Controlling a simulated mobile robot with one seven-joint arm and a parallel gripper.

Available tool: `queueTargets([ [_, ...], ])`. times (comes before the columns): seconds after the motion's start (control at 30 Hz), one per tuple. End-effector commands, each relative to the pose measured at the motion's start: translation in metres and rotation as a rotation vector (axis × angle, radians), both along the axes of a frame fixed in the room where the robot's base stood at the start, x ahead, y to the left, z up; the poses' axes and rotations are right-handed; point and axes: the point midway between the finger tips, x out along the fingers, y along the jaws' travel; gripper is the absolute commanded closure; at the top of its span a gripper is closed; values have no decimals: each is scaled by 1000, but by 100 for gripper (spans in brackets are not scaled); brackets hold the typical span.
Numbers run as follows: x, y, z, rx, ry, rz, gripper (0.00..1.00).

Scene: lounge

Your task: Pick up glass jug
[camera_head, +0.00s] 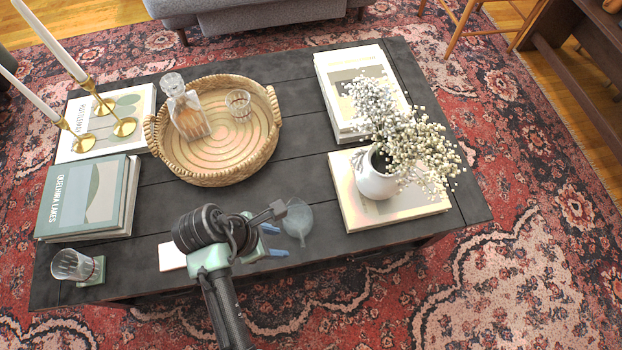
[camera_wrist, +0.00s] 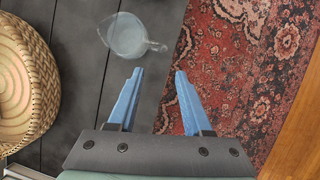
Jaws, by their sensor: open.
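The glass jug (camera_head: 297,219) is small and clear, and stands on the dark table near its front edge. In the wrist view the jug (camera_wrist: 127,37) is at the upper left, with its handle or spout pointing right. My gripper (camera_head: 279,241) has blue fingers and is open and empty. In the head view it is just in front of and left of the jug. In the wrist view the jug lies beyond the open fingertips (camera_wrist: 159,72) and to their left, not between them. The jug looks unobstructed in the wrist view.
A woven tray (camera_head: 262,170) holds a decanter (camera_head: 187,108) and a tumbler (camera_head: 238,104). A white flower vase (camera_head: 375,181) stands on a book (camera_head: 345,205) to the jug's right. Another glass (camera_head: 72,265) is at the front left. Dark tabletop (camera_head: 305,160) is clear behind the jug.

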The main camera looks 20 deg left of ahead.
Motion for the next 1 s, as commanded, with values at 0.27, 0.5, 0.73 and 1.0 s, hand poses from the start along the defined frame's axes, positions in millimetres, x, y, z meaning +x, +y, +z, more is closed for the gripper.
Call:
queueTargets([
  [0.27, 6, -14, -46, -20, 19, 15, 50],
  [0.5, 16, -22, -73, -16, 15, 15, 50],
  [0.73, 20, -27, -86, -16, 14, 14, 50],
  [1.0, 29, -39, -121, -15, 14, 13, 50],
])
